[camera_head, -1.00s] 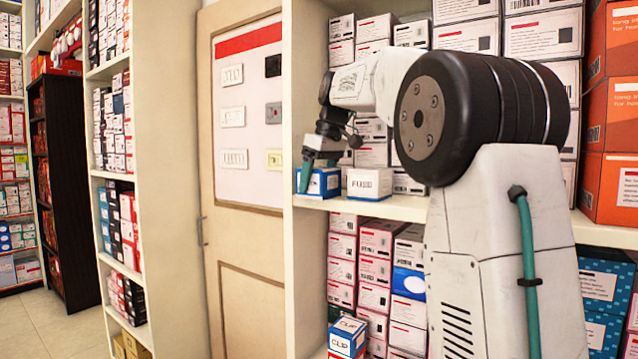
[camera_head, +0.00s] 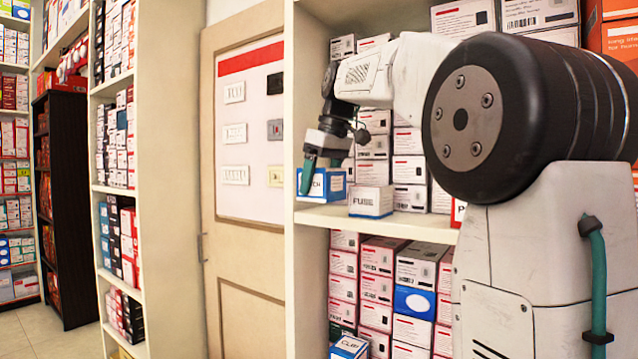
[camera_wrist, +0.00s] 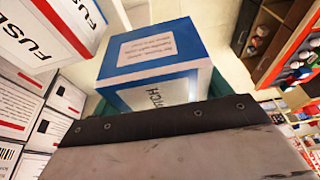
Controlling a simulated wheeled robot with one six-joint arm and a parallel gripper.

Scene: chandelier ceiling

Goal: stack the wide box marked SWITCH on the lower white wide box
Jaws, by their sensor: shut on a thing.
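I cannot tell whether the SWITCH box touches the shelf.
The shelf board (camera_head: 385,223) has a narrow bare strip in front of the boxes. Stacked white boxes (camera_head: 409,170) stand behind and to the right. A shelf upright (camera_head: 307,270) is close on the left, with a door (camera_head: 247,265) beyond it. Boxes fill the shelf below.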

